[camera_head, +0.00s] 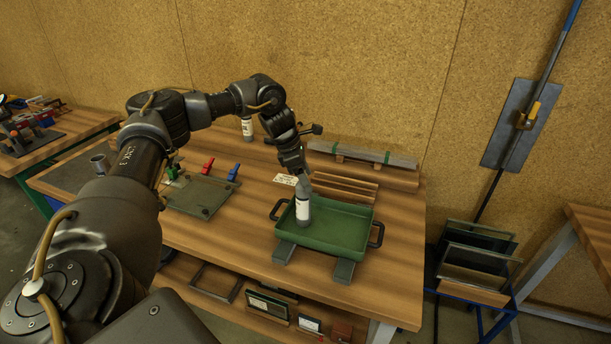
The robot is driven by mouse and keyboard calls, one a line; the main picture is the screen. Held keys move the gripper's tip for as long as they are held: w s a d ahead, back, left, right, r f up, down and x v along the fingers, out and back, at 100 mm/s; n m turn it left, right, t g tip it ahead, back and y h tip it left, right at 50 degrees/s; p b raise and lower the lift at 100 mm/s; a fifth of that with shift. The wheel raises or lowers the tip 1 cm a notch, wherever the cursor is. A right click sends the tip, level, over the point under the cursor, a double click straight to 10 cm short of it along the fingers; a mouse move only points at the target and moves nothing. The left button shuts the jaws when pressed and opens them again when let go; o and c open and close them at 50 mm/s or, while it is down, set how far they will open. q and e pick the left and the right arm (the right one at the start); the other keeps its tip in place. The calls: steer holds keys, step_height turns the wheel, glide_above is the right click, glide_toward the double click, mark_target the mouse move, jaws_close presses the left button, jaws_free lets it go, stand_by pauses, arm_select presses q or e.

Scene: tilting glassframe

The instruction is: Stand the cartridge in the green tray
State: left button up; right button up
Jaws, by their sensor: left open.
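The cartridge (303,212) is a grey cylinder with a white label. It stands upright in the left part of the green tray (345,236). My left gripper (298,174) is directly above the cartridge's top, pointing down, with its jaws open; whether the fingers still touch the cartridge is too small to tell. The tray has dark handles at its left and right and rests on grey blocks (344,271) on the wooden bench. My right gripper is not in view.
A second similar cartridge (247,128) stands behind my left arm. A glass plate (200,196) with red and blue clamps (233,172) lies left of the tray. Wooden strips (344,187) and a long grey bar (362,154) lie behind it. Bench space right of the tray is clear.

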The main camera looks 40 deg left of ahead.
arm_select(q)
steer(key=shift+r, duration=0.1)
steer(key=shift+a+r, duration=0.1)
steer(key=shift+r, duration=0.15)
steer(key=v, duration=1.1)
steer(key=shift+r+b, duration=0.2)
steer(key=shift+b, duration=0.2)
steer(key=shift+s+f, duration=0.1)
